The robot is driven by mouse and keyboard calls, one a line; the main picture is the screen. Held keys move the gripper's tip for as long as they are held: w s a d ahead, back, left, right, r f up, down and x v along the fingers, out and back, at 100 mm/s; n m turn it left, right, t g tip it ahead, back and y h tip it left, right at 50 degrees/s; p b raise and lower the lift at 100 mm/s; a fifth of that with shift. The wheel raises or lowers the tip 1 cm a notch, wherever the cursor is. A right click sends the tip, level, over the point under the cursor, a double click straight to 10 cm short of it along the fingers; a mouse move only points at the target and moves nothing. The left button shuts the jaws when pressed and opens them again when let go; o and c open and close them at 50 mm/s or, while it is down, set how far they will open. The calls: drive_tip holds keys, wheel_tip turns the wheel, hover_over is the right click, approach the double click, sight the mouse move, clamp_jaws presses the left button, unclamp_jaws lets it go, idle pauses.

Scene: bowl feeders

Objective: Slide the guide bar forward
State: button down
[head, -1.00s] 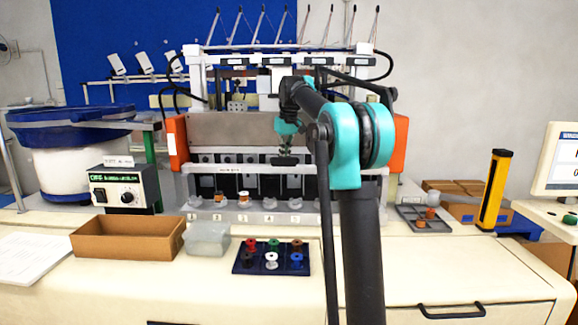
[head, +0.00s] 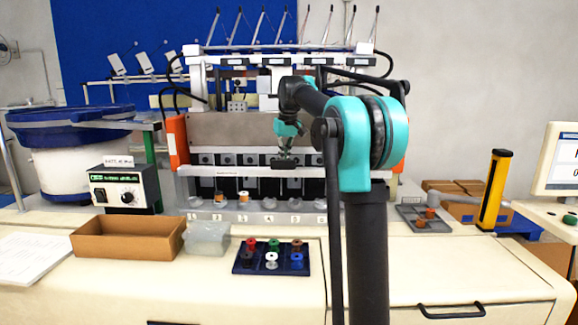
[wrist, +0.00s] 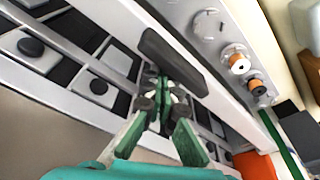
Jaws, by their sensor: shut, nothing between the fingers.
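The guide bar (head: 215,172) is a long pale bar across the front of the machine. A dark block-shaped handle (head: 284,164) sits near its middle. In the wrist view the handle (wrist: 172,62) lies slantwise on the pale bar (wrist: 115,18). My gripper (head: 286,153) is at the handle, and its closed green fingers show in the wrist view (wrist: 163,88). The fingertips are on the machine side of the handle, close against it; whether they touch is hard to tell. Nothing is held between them.
Spools (head: 243,197) stand on the numbered front ledge below the bar, two with orange thread in the wrist view (wrist: 236,62). Orange end plates (head: 176,139) flank the machine. A blue tray of spools (head: 240,268), a brown box (head: 125,240) and a clear bin (head: 206,238) stand in front.

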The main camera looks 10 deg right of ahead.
drive_tip(key=s, duration=0.3)
drive_tip(key=s+a, duration=0.1)
drive_tip(key=s, duration=0.1)
drive_tip(key=shift+f, duration=0.2)
idle(0.6)
drive_tip(key=shift+w, duration=0.1)
drive_tip(key=shift+w+d+r, duration=0.1)
drive_tip(key=shift+w+r, duration=0.2)
drive_tip(key=shift+w, duration=0.1)
drive_tip(key=w+v, duration=0.1)
drive_tip(key=v, duration=0.7)
drive_tip(key=shift+w+a+r, duration=0.2)
drive_tip(key=shift+a+r, duration=0.1)
drive_tip(key=shift+r, duration=0.05)
